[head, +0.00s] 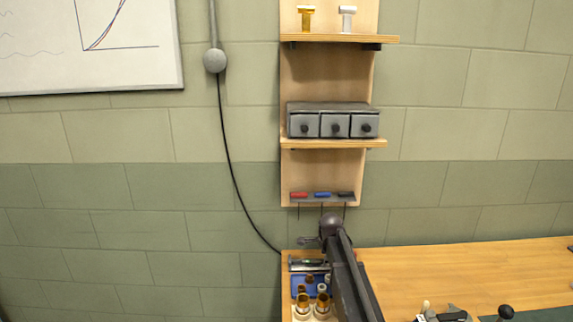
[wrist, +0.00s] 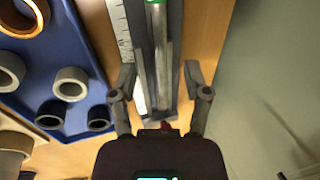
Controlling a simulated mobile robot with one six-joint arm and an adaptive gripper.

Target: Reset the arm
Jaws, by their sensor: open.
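My gripper (wrist: 160,82) is open in the wrist view, its two fingers apart with nothing held between them. Below and between the fingers runs a grey channel (wrist: 174,40) with a metal rod (wrist: 160,55) that has a green band at its far part. I cannot tell the exact height of the fingers above it.
A blue tray (wrist: 90,85) with several rings lies left of the channel, beside a white ruler (wrist: 122,30). A wall shelf board (head: 325,175) with grey drawers (head: 334,122) stands behind my arm. The bench's middle (head: 450,275) is clear; dark-knobbed items (head: 505,311) stand at its front.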

